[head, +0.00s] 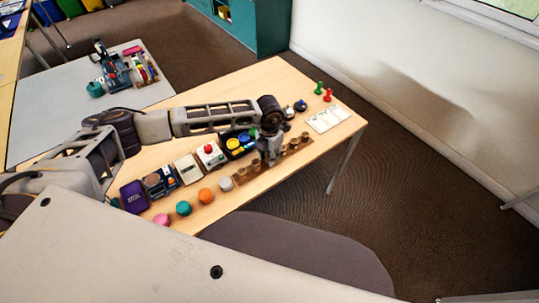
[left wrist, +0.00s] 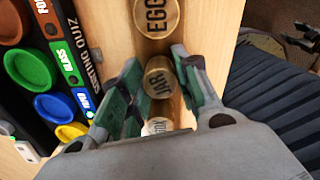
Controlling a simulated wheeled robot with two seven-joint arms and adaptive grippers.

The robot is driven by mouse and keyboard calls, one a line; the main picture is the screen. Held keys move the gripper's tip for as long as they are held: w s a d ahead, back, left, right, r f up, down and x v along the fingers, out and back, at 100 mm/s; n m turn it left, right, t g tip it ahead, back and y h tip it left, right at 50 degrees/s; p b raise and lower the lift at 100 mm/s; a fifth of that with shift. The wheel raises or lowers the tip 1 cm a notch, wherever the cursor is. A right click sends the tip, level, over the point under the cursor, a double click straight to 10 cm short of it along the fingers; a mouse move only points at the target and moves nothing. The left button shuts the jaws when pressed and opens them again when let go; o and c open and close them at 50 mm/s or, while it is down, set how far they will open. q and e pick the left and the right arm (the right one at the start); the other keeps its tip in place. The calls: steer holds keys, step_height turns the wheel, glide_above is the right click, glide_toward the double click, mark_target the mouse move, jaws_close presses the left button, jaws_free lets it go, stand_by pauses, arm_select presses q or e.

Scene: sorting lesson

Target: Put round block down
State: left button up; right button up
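A wooden round block marked JAR (left wrist: 160,84) stands upright between the fingers of my left gripper (left wrist: 156,58), in line with other round blocks. The fingers lie close on both sides of it; whether they press on it I cannot tell. The block marked EGG (left wrist: 156,16) is beyond the fingertips, and another round block (left wrist: 158,125) shows partly between the fingers. In the head view my left gripper (head: 270,158) points down at the wooden strip (head: 249,176) of round blocks and hides part of it. My right gripper is not in view.
The black sorting box (left wrist: 66,65) with coloured lids is left of the row. In the head view, a purple box (head: 134,197), a red-button box (head: 211,155), coloured knobs (head: 206,196) and a white card (head: 327,119) share the table. A grey seat (head: 300,250) stands in front.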

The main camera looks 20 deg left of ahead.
arm_select(q)
steer(key=shift+o, duration=1.2)
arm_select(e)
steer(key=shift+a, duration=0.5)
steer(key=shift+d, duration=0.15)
arm_select(q)
steer(key=shift+r, duration=0.35)
step_height(320, 180, up, 12)
steer(key=shift+f, duration=0.2)
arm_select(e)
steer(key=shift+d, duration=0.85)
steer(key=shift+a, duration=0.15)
